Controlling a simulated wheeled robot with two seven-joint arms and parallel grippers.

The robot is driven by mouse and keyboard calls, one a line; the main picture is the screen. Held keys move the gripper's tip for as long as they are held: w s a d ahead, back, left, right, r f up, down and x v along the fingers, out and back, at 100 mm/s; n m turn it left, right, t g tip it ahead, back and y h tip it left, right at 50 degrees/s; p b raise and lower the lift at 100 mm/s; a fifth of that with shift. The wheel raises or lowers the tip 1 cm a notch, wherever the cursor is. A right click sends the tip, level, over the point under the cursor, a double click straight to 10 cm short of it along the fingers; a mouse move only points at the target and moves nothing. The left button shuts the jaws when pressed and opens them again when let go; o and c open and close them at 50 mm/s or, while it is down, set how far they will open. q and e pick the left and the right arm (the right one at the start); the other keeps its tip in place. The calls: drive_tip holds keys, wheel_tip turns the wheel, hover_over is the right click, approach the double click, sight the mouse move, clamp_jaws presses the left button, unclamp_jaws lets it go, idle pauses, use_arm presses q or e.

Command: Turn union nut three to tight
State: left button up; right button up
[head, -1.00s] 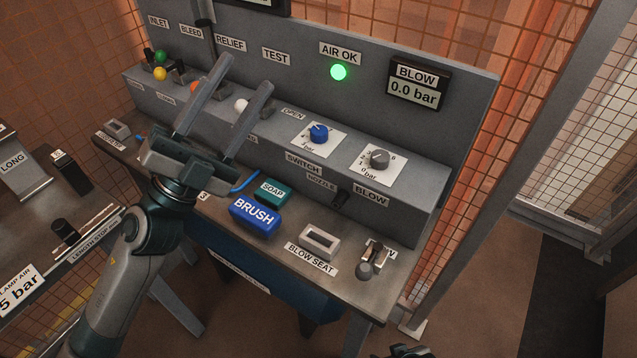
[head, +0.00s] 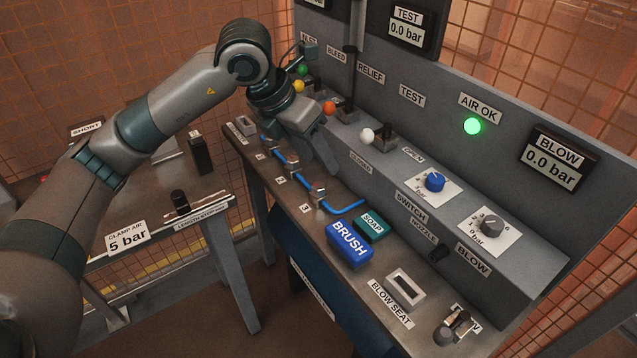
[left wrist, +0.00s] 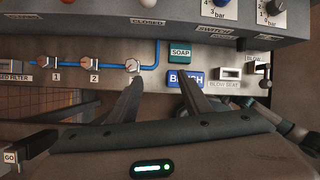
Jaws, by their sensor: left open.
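Union nut three (head: 318,190) is a small metal nut with an orange-red mark, on the bent blue tube above the label 3 on the bench. In the left wrist view union nut three (left wrist: 133,65) sits just beyond the tip of the left-hand finger, and its label is not visible. Nuts two (head: 292,160) and one (head: 268,142) are farther left along the tube. My left gripper (head: 328,165) points down over the bench, near the tube and apart from nut three. In the left wrist view its jaws (left wrist: 160,84) are open with nothing between them. My right gripper is not visible.
The blue brush block (head: 349,243) and green soap block (head: 372,226) lie just right of the tube. The blow seat (head: 405,287) is farther right. The grey valve panel (head: 455,185) rises behind. A blue drawer front (head: 325,290) is below the bench.

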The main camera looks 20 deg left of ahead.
sight(318, 186)
use_arm(q)
drive_tip(key=a, duration=0.1)
drive_tip(key=w+a+r+y, duration=0.1)
drive_tip(key=a, duration=0.1)
drive_tip(key=a+n+y, duration=0.1)
drive_tip(key=shift+w+a+r+t, duration=0.2)
drive_tip(key=shift+a+r+t, duration=0.05)
drive_tip(key=shift+a+t, duration=0.05)
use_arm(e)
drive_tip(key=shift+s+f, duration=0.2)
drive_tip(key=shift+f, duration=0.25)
use_arm(q)
drive_tip(key=shift+f, duration=0.1)
drive_tip(key=p+x, duration=0.2)
drive_tip(key=x, duration=1.5)
drive_tip(key=shift+d+f+p, duration=0.1)
drive_tip(key=shift+p, duration=0.3)
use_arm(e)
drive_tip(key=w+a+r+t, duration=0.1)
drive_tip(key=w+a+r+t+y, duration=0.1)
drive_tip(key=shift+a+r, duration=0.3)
use_arm(q)
drive_tip(key=c, duration=1.1)
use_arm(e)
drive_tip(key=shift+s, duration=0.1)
